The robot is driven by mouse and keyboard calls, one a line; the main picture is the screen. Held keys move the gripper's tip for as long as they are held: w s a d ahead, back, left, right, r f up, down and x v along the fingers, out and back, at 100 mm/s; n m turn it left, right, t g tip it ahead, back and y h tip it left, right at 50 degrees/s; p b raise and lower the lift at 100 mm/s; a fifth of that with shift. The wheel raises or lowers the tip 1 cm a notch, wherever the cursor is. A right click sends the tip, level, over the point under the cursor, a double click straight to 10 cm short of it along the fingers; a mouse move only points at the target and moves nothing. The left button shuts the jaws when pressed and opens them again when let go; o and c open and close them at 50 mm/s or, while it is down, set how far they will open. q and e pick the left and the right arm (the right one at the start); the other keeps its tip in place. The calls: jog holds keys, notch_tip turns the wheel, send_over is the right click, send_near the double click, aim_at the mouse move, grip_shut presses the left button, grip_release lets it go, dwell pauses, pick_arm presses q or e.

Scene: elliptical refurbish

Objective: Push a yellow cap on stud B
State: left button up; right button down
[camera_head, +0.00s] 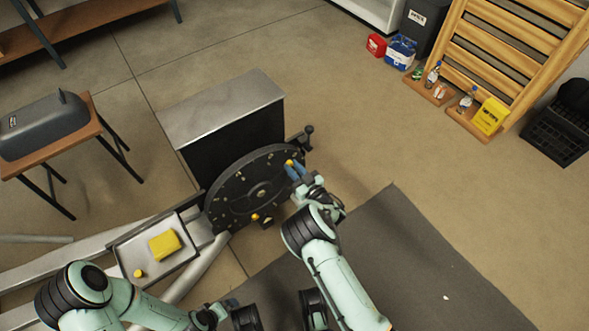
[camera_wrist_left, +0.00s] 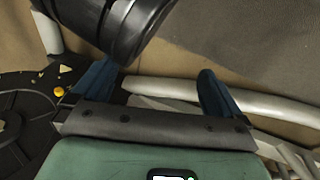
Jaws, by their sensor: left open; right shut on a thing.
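A black round disc (camera_head: 230,195) with small marks around its face stands against a metal-topped cabinet. My right gripper (camera_head: 297,170) is at the disc's upper right rim, shut on a small yellow cap (camera_head: 290,162) at its blue fingertips. Whether this cap touches a stud cannot be made out. Another yellow cap (camera_head: 254,217) sits low on the disc; a yellow cap also shows in the left wrist view (camera_wrist_left: 59,91). Stud letters are too small to read. My left gripper (camera_wrist_left: 155,85) is open and empty, apart from the disc, near the bottom of the head view.
A tray (camera_head: 128,255) left of the disc holds a yellow block (camera_head: 165,244) and a loose yellow cap (camera_head: 139,273). A black lever (camera_head: 306,134) sticks out at the disc's upper right. A grey mat (camera_head: 410,255) lies clear at right.

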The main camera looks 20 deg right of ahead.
jog(key=c, duration=0.9)
grip_release()
jog(key=shift+c, duration=0.2)
pick_arm(q)
jog(key=shift+h, duration=0.3)
jog(key=r+p, duration=0.1)
jog(key=s+d+r+p, duration=0.1)
jog(key=r, duration=0.1)
jog(key=d+r+p, duration=0.1)
jog(key=shift+s+d+r+p, duration=0.15)
jog(key=shift+s+r+p, duration=0.15)
jog(key=shift+r+p, duration=0.1)
pick_arm(e)
jog(key=v, duration=1.3)
jog(key=shift+s, duration=0.15)
